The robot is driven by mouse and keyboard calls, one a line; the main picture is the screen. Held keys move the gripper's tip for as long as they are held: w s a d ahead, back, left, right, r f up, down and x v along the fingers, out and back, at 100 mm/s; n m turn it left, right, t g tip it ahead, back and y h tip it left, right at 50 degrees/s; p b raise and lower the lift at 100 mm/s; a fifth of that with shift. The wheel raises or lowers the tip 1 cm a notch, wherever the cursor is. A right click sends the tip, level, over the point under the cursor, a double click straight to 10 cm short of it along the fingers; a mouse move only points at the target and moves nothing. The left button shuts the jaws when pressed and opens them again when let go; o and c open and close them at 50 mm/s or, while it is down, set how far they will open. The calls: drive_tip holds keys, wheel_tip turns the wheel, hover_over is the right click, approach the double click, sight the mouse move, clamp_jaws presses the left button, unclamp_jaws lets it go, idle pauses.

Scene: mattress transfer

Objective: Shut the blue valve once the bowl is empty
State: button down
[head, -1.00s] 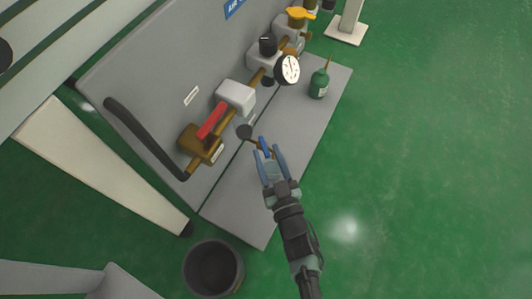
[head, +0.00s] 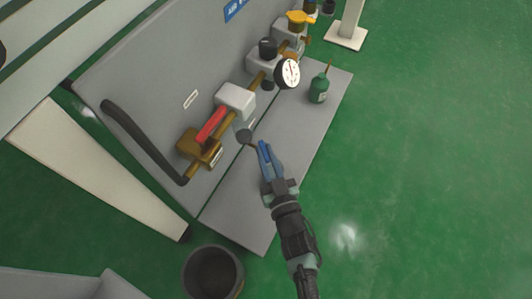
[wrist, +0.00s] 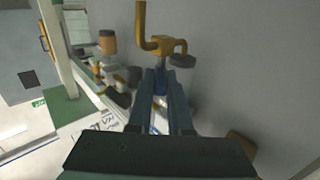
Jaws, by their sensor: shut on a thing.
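The blue valve handle (head: 264,151) is a small blue lever in front of the panel, at the end of a short brass stem under the grey bowl. My gripper (head: 267,156) is shut on it, its fingers close together around the blue piece. In the wrist view a bit of blue (wrist: 160,92) shows between the fingers, largely hidden by them. The bowl (head: 244,134) hangs under a pale grey housing (head: 236,98). I cannot tell whether it holds liquid.
A red lever (head: 211,124) on a brass block is left of the bowl. A gauge (head: 287,73) and green bottle (head: 319,88) are farther right. A dark bucket (head: 213,272) stands on the floor below. The green floor at right is clear.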

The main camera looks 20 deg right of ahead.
drive_tip(key=shift+r+m+h+p, duration=0.1)
drive_tip(key=shift+m+h+p, duration=0.3)
drive_tip(key=shift+h, duration=0.2)
drive_tip(key=shift+a+m+g+h+p, duration=0.3)
drive_tip(key=shift+m+h+p, duration=0.4)
drive_tip(key=shift+h, duration=0.2)
drive_tip(key=shift+w+a+f+m+g+h, duration=0.1)
drive_tip(key=shift+w+a+m+g+h, duration=0.2)
drive_tip(key=shift+m+g+h, duration=0.95)
drive_tip(key=shift+w+a+f+m+g+h, duration=0.15)
drive_tip(key=shift+a+m+g+h, duration=0.2)
drive_tip(key=shift+m+g+h, duration=0.95)
drive_tip(key=shift+w+a+r+m+g+h, duration=0.1)
drive_tip(key=shift+w+a+m+g+h, duration=0.2)
drive_tip(key=shift+m+h, duration=1)
drive_tip(key=shift+s+n+g+h, duration=0.15)
drive_tip(key=shift+n+g+h, duration=0.2)
drive_tip(key=shift+h, duration=0.4)
drive_tip(key=c, duration=0.8)
unclamp_jaws()
drive_tip(key=shift+c, duration=0.2)
